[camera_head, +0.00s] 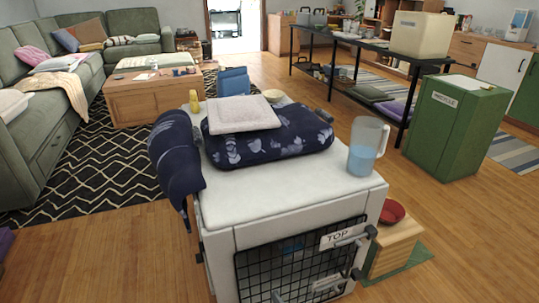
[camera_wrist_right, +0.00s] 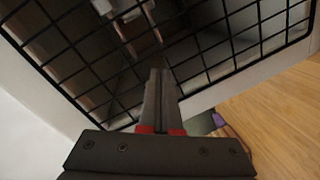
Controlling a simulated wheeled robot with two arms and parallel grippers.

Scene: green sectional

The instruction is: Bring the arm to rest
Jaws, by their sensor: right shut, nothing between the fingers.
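My right gripper (camera_wrist_right: 158,78) is shut and empty in the right wrist view, its two dark fingers pressed together above red pads. It is in front of the black wire door (camera_wrist_right: 215,60) of a white pet crate; I cannot tell whether it touches the wires. In the head view the crate (camera_head: 290,195) stands in the foreground, its wire door (camera_head: 265,270) facing me, with a "TOP" label (camera_head: 337,238) and grey latch parts (camera_head: 352,236). I cannot clearly make out the right gripper there. My left gripper is not in view.
On the crate lie a dark patterned cushion (camera_head: 270,140), a folded pale cloth (camera_head: 240,115) and a clear jug (camera_head: 367,147) with blue liquid. A red bowl (camera_head: 391,212) sits on a wooden box (camera_head: 398,248) beside it. Bare wood floor (camera_head: 105,260) is free at left.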

